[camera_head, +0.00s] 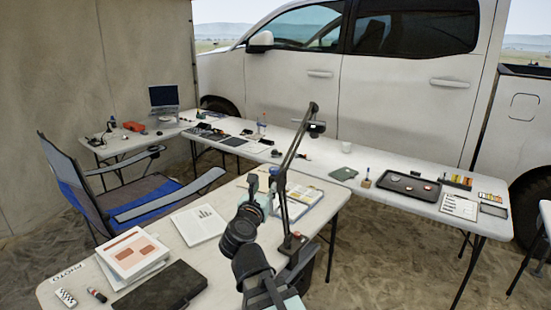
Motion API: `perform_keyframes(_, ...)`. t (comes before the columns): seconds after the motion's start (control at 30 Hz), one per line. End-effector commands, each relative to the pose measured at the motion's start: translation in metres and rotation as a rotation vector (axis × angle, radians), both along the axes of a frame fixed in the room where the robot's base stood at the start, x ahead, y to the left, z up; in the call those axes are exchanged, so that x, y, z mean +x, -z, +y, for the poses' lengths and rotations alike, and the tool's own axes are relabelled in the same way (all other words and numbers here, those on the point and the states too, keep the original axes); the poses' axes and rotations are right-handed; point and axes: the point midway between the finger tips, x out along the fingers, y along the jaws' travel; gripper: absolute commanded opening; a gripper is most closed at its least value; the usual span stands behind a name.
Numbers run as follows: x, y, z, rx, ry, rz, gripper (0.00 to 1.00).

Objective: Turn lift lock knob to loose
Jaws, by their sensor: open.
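A dark, tilted stand (292,155) rises from the near table. Its base (293,243) is near the right edge and has a small red part. A short head (317,127) juts out near its top. I cannot make out a lift lock knob or its setting; it may be too small or hidden. My arm reaches up from the bottom centre. My gripper (263,182) is at its far end, just left of the stand in the picture, open with nothing seen in it. I cannot tell whether it touches the stand.
The near table (155,235) holds papers (133,253), a dark flat case (160,287) and an open binder (298,201). A folding chair (125,185) stands behind it. A long table (400,207) with a black tray (399,187) runs along a white truck (395,90).

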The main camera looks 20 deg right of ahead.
Motion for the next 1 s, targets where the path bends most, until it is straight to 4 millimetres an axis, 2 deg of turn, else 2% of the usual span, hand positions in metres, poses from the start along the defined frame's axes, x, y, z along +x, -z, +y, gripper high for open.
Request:
perform_keyframes(0.03,0.001,-0.006,-0.001,-0.002,0.001,0.002,0.41)
perform_keyframes(0.53,0.01,-0.004,-0.008,0.0,-0.011,0.009,0.41)
perform_keyframes(0.6,0.027,-0.004,-0.017,0.0,-0.01,0.009,0.41)
perform_keyframes(1.0,0.094,-0.002,-0.06,0.001,-0.011,0.007,0.41)
